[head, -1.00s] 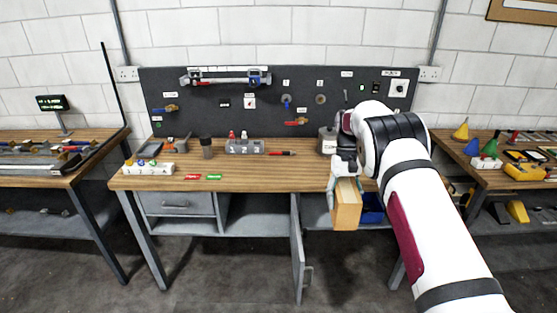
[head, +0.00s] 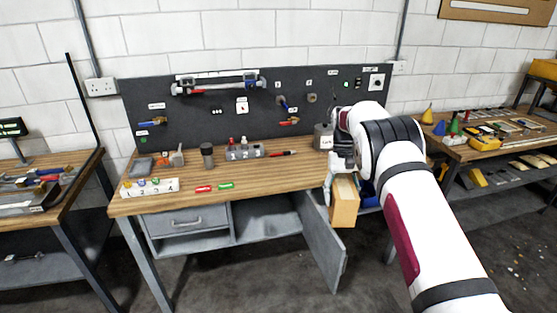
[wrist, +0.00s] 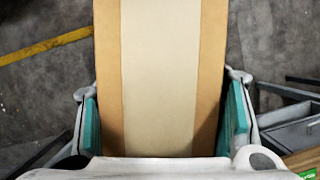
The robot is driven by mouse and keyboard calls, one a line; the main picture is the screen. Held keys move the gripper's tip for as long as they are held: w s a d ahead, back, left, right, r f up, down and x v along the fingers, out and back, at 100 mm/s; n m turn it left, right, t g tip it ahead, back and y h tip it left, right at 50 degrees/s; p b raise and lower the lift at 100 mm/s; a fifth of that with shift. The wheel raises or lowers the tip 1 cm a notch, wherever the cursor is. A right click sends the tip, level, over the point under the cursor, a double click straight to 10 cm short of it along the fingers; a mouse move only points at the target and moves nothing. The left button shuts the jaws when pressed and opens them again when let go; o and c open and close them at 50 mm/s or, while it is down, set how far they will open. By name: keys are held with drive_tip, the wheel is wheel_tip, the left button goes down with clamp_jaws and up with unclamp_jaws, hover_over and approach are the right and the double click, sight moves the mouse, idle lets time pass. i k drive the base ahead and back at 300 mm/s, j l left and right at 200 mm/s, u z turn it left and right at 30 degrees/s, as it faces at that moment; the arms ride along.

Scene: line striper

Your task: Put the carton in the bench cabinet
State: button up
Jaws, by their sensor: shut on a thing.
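The carton (head: 344,203) is a tan box with a paler strip down its face. My gripper (head: 342,178) is shut on it and holds it in the air in front of the bench's right end. In the wrist view the carton (wrist: 160,70) fills the middle, with a teal pad of my gripper (wrist: 165,125) on each side. The bench cabinet (head: 265,222) is the grey open bay under the bench top, right of the drawer. Its door (head: 325,245) stands open toward me, to the left of the carton. My arm hides part of the bench's right end.
The bench top (head: 250,178) holds a numbered white block (head: 150,188), a dark jar (head: 207,155) and red and green tags. A blue bin (head: 368,193) sits behind the carton. Side benches stand left and right. The floor before the bench is clear.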

sight(266, 215)
drive_tip(key=i+j+z, duration=0.1)
drive_tip(key=j+z, duration=0.15)
drive_tip(key=j, duration=0.7)
drive_tip(key=j+z, duration=0.3)
drive_tip(key=j, duration=0.65)
